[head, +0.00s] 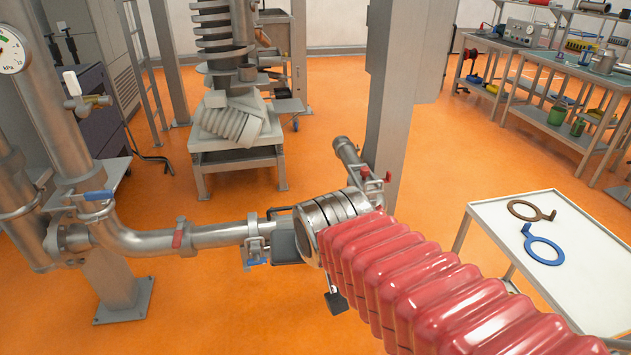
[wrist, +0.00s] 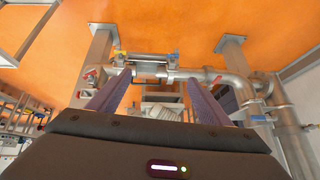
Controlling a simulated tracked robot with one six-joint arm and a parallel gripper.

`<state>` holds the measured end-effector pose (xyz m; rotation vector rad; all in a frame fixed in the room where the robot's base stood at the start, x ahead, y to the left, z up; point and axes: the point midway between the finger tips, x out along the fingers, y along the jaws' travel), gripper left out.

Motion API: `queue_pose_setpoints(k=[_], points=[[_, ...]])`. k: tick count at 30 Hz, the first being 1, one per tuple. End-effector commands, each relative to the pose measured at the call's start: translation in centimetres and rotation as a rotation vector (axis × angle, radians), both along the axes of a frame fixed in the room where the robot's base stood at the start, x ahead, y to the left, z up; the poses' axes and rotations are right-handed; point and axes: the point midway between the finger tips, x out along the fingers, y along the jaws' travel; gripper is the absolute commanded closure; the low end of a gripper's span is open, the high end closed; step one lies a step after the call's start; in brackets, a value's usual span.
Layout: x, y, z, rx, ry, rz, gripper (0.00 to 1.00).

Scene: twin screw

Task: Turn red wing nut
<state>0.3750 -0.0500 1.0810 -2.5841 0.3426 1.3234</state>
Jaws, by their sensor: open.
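A small red fitting (head: 178,235) sits on the steel pipe (head: 215,235) left of my arm. Other small red parts (head: 365,172) show on the pipe piece behind my arm; I cannot tell which is the wing nut. In the wrist view, red parts show at the right of the pipe (wrist: 217,80) and at its left end (wrist: 91,77). My gripper (wrist: 160,78) is open, its two fingers apart with nothing held between them. The pipe's middle lies beyond the fingertips. In the head view, my red-sleeved arm hides most of the gripper.
A pipe stand with a blue-handled valve (head: 98,196) and a gauge (head: 12,52) is at the left. A grey column (head: 388,110) rises behind my arm. A white table (head: 585,225) at the right holds a brown and a blue ring tool. Orange floor is open behind.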

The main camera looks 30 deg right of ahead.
Motion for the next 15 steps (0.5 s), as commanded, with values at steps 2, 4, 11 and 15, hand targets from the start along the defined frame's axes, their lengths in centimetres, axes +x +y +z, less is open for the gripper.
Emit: queue_pose_setpoints(k=[2, 4, 11, 15], points=[[-2.1, 1.6, 0.3, -0.022, 0.033, 0.086, 0.28], [-3.9, 2.8, 0.4, -0.037, 0.064, 0.157, 0.28], [-7.5, 4.9, 0.4, -0.066, 0.126, 0.303, 0.28], [-7.8, 5.0, 0.3, -0.069, 0.133, 0.317, 0.28]])
